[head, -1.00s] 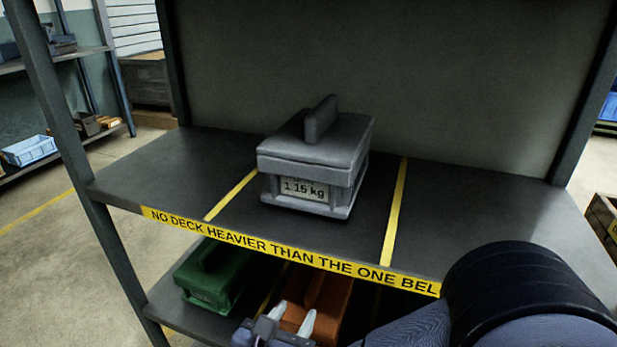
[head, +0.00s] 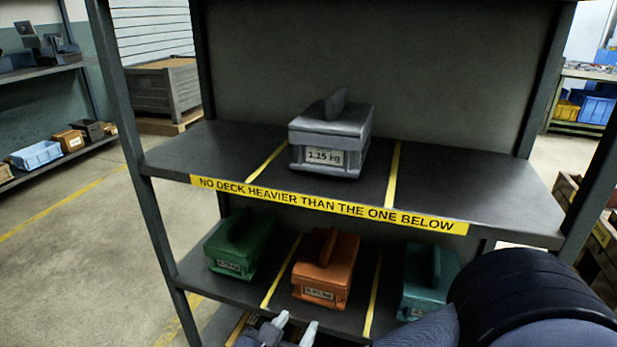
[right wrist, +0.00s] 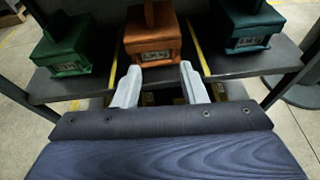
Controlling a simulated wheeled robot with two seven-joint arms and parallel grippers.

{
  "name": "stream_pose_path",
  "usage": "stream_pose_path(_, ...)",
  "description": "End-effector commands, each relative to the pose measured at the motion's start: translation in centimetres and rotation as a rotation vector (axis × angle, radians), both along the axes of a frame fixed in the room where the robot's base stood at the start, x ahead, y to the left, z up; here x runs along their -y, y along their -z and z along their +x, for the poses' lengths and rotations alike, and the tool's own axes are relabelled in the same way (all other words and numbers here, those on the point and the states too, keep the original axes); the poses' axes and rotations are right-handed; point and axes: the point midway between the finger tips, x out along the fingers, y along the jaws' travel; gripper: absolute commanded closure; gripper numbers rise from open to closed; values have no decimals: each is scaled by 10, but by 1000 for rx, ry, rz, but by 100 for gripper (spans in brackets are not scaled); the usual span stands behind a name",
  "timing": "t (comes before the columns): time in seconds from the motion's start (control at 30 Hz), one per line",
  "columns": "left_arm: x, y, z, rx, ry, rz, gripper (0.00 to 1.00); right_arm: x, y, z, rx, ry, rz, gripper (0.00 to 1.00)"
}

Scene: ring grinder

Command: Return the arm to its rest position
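My right arm comes in at the lower right of the head view. Its gripper (head: 291,332) shows at the bottom edge, in front of the lower deck. In the right wrist view the two pale fingers (right wrist: 158,88) stand apart with nothing between them, below and in front of the orange box (right wrist: 152,38). My left gripper is not in view. A green box (head: 239,247), the orange box (head: 325,270) and a teal box (head: 428,280) sit on the lower deck.
The shelf's upper deck (head: 200,150) has a yellow strip (head: 325,205) reading "NO DECK HEAVIER THAN THE ONE BELOW". Its left and right bays are empty. A dark upright (head: 148,200) stands at left. Open floor (head: 80,260) lies left. Wooden crates (head: 600,225) stand at right.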

Motion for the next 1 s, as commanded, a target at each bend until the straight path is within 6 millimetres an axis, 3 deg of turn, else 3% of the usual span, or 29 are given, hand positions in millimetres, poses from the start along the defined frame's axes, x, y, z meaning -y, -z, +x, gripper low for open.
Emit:
stream_pose_path(0.27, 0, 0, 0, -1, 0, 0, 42, 50, 3, 6, -70, 172, 138, 62)
stream_pose_path(0.57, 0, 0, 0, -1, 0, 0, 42, 142, 17, -8, -181, 557, 473, 62)
stream_pose_path(0.67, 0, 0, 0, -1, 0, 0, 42, 179, 27, -26, -215, 763, 664, 62)
stream_pose_path(0.8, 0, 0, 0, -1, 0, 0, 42, 223, 43, -68, -232, 1157, 1058, 62)
stream_pose_path(1.0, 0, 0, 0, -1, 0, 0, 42, 235, 50, -112, -156, 1649, 1638, 62)
